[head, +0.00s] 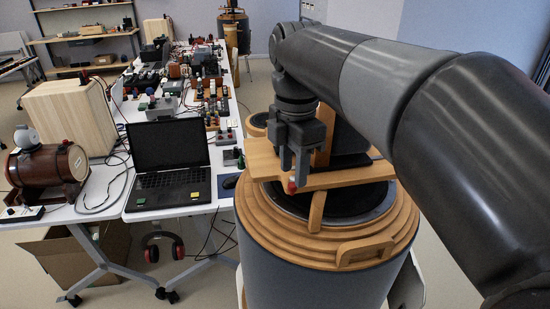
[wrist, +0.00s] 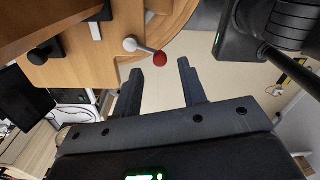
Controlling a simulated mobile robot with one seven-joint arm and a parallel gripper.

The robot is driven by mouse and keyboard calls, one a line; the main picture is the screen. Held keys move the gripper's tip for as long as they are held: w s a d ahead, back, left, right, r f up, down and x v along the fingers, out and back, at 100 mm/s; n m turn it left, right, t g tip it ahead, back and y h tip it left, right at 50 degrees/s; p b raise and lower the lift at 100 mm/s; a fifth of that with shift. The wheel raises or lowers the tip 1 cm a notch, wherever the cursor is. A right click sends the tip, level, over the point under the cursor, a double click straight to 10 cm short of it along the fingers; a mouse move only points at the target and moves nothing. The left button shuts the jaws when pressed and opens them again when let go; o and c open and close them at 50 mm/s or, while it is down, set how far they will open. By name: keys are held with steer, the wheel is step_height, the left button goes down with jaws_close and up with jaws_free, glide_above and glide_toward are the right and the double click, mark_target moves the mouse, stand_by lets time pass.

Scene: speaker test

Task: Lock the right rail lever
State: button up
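A lever with a light grey arm (wrist: 137,45) and a red ball knob (wrist: 159,57) is mounted on a wooden board in the wrist view. In the head view the red knob (head: 291,187) shows at the left part of the wooden crossbar (head: 345,178) on a round wooden-topped drum (head: 330,275). My gripper (wrist: 160,72) is open and empty, its two dark fingers apart. The knob lies just beyond the fingertips, nearer the left finger, with no clear contact. In the head view my gripper (head: 295,178) points down over the knob. I cannot tell the lever's lock state.
A white peg (wrist: 95,30) with a dark part sits on the same board. Left of the drum, a table holds a laptop (head: 172,165), a wooden box (head: 70,120) and a brown barrel-like device (head: 48,168). Headphones (head: 163,248) hang below the table.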

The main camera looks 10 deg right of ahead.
mark_target(293, 184)
steer(key=shift+f, duration=1.65)
jaws_close()
